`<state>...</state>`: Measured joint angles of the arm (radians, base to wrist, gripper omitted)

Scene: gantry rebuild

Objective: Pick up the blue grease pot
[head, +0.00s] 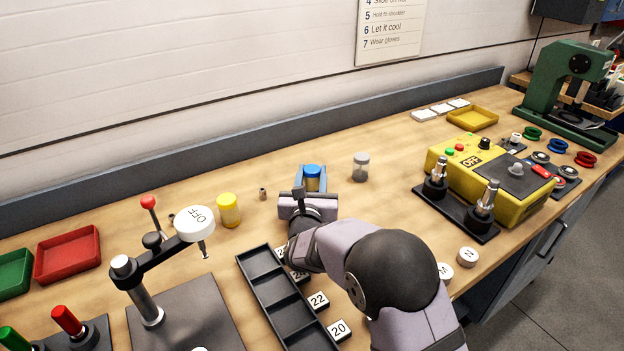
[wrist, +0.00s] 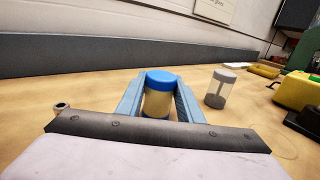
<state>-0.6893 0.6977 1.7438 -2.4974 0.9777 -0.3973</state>
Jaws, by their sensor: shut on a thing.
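The blue grease pot (head: 312,178), with a blue lid and a yellowish body, stands upright near the middle of the bench. It also shows in the wrist view (wrist: 159,95). My gripper (head: 311,176) is shut on the pot, with one blue finger on each side of it. In the wrist view my gripper (wrist: 160,100) holds the pot's body below the lid.
A grey-lidded pot (head: 361,167) stands just right of the grip, and a yellow-lidded pot (head: 228,210) stands to the left. A small metal part (head: 262,194) lies between. A black compartment tray (head: 283,300) lies in front. A yellow control box (head: 490,178) stands at right.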

